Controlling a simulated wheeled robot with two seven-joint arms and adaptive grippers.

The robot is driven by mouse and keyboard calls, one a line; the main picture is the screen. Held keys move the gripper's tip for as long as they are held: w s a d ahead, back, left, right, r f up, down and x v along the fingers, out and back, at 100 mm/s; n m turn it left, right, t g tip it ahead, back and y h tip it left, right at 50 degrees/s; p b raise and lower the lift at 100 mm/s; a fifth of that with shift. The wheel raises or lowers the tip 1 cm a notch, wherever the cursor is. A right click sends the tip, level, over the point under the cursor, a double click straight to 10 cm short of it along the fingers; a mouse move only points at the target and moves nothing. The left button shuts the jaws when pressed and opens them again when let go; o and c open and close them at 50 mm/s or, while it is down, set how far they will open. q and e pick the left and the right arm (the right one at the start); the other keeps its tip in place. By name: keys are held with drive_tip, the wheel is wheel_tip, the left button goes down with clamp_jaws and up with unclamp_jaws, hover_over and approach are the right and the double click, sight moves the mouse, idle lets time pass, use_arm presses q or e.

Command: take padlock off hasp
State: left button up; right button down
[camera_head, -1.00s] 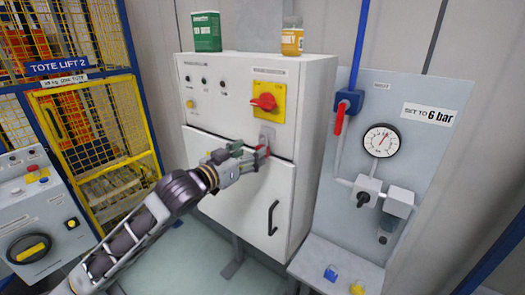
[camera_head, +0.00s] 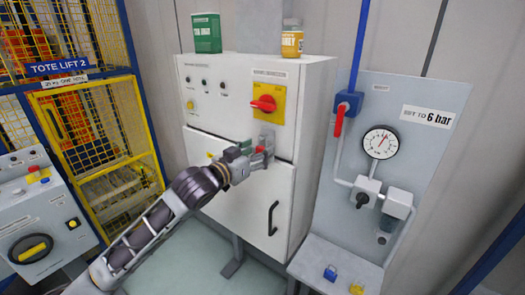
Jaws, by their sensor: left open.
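A small red padlock (camera_head: 260,149) shows at the grey hasp (camera_head: 267,131) on the front of the white cabinet, below the red rotary switch on its yellow plate. My left gripper (camera_head: 264,155) is open, with its fingers at the padlock. The fingers hide most of the padlock and the lower hasp, so I cannot tell whether they touch it or how the shackle sits. My right gripper is not in view.
The white cabinet (camera_head: 228,193) has a black door handle (camera_head: 272,218). A green box (camera_head: 206,33) and a yellow jar (camera_head: 292,40) stand on top. A blue padlock (camera_head: 330,272) and a yellow one (camera_head: 356,288) lie on the ledge at the right.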

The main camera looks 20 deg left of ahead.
sight(262, 146)
use_arm(q)
drive_tip(key=shift+x, duration=0.8)
drive_tip(key=shift+w+d, duration=0.25)
drive_tip(key=shift+w, duration=0.25)
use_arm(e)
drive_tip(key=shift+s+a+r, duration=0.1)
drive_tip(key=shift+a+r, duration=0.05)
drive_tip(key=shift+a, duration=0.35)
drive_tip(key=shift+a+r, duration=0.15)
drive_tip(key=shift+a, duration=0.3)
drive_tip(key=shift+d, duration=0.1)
use_arm(q)
drive_tip(key=shift+c, duration=0.8)
drive_tip(key=c, duration=1)
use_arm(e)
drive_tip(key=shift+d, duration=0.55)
